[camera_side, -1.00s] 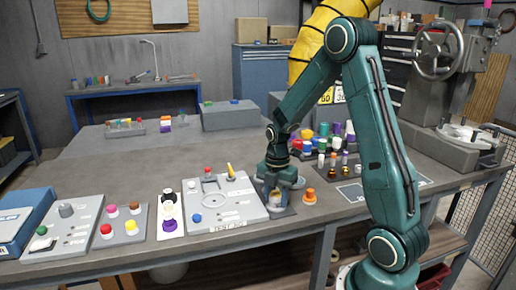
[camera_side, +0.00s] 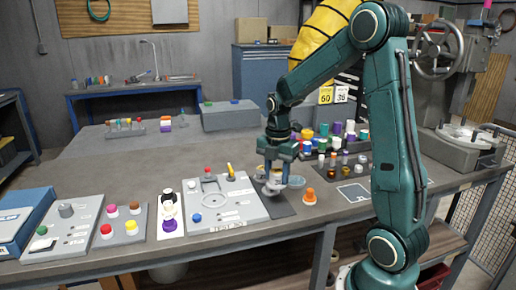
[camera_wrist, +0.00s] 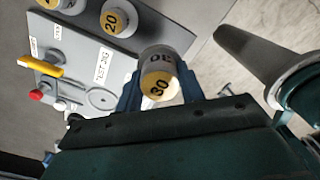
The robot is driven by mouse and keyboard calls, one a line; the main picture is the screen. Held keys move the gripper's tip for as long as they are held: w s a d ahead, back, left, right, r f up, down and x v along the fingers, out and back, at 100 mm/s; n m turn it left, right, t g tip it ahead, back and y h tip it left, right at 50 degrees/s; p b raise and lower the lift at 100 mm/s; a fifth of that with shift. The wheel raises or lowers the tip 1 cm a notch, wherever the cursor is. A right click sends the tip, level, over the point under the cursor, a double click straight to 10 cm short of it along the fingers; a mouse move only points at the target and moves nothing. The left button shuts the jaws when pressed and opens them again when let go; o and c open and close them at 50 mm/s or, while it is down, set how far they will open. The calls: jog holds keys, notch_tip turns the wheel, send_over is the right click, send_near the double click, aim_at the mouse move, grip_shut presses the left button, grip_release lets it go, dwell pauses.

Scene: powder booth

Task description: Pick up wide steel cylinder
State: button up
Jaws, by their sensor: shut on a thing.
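My gripper (camera_side: 274,186) is shut on a steel cylinder (camera_wrist: 160,70) with a yellow top marked 30. In the wrist view the cylinder sits between my two blue fingers. In the side view my gripper is above the dark mat (camera_side: 283,209), just right of the test jig, and its fingers partly hide the cylinder. Two other steel cylinders show at the top of the wrist view, one marked 20 (camera_wrist: 118,19) and one cut off by the edge (camera_wrist: 62,4).
The grey test jig plate (camera_side: 235,213) with red, blue and yellow parts lies just left. Several coloured cylinders stand behind on the right. The table's middle left is clear.

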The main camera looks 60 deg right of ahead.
aim_at(277, 171)
notch_tip(277, 171, up, 12)
dwell(0.4)
jog(key=shift+r, duration=0.1)
dwell(0.4)
jog(key=w+a+f+n, duration=0.1)
jog(key=w+a+f, duration=0.3)
jog(key=w, duration=0.4)
jog(key=w+a+f+n, duration=0.2)
jog(key=w+a+f, duration=0.2)
jog(key=w+f, duration=0.3)
jog(key=shift+w, duration=1.05)
jog(key=shift+d+f, duration=0.1)
jog(key=shift+f, duration=0.1)
jog(key=shift+f, duration=2.9)
jog(key=shift+f, duration=0.65)
